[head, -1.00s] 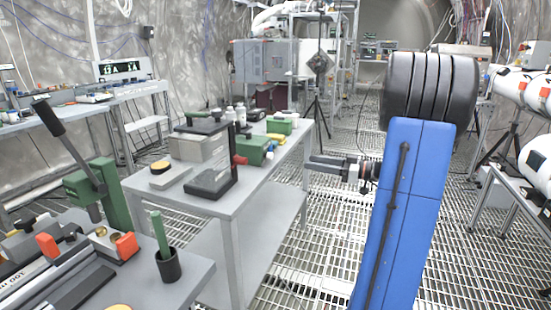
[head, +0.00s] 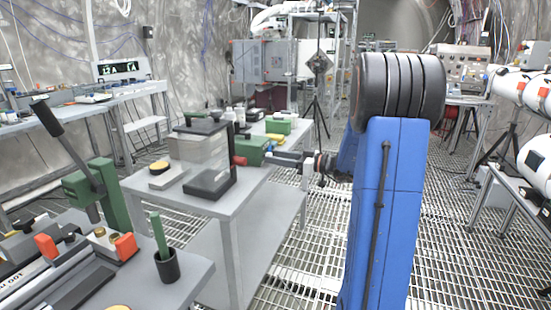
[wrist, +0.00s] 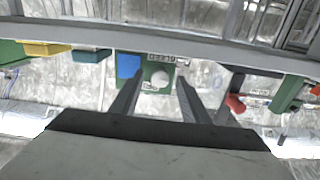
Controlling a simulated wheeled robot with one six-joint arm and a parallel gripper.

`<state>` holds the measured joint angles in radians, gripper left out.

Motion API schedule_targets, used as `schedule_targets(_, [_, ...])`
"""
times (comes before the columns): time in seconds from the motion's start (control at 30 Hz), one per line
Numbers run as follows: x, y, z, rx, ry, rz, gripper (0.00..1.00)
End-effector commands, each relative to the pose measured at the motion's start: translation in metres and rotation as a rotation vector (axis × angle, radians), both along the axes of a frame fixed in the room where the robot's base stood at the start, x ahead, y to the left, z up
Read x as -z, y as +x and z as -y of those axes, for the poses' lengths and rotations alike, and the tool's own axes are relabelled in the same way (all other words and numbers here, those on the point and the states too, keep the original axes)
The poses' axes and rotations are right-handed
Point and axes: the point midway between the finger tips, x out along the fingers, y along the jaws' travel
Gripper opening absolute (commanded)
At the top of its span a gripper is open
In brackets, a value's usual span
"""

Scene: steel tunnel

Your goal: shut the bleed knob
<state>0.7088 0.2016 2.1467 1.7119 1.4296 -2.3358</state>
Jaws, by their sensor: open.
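In the wrist view a pale round knob (wrist: 160,78) sits on the face of a green box (wrist: 149,68), with a blue patch beside it and a small label above that I cannot read clearly. It is likely the bleed knob. My gripper (wrist: 159,80) is open, its two fingers on either side of the knob in the picture. I cannot tell how far short of it the tips are. In the head view my gripper (head: 272,157) is at the right edge of the bench, by the green box (head: 253,146). The knob is not visible there.
A red knob (wrist: 236,103) shows right of the fingers in the wrist view. The grey bench (head: 225,200) carries a black stand (head: 210,184) and a clear block (head: 197,148). Grating floor is open to the right.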

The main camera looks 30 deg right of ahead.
Motion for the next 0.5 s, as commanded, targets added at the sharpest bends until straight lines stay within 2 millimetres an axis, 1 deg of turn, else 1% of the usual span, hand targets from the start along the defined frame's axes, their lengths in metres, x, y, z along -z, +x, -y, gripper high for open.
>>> schedule_targets(0.13, [0.0001,0.0036,-0.0028,0.0,0.0,0.0,0.42])
schedule_targets(0.37, [0.0003,0.0038,-0.0029,0.0,0.0,0.0,0.42])
schedule_targets(0.47, [0.0003,0.0038,-0.0029,0.0,0.0,0.0,0.2])
schedule_targets(0.5, [0.0003,0.0038,-0.0028,0.0,0.0,0.0,0.11])
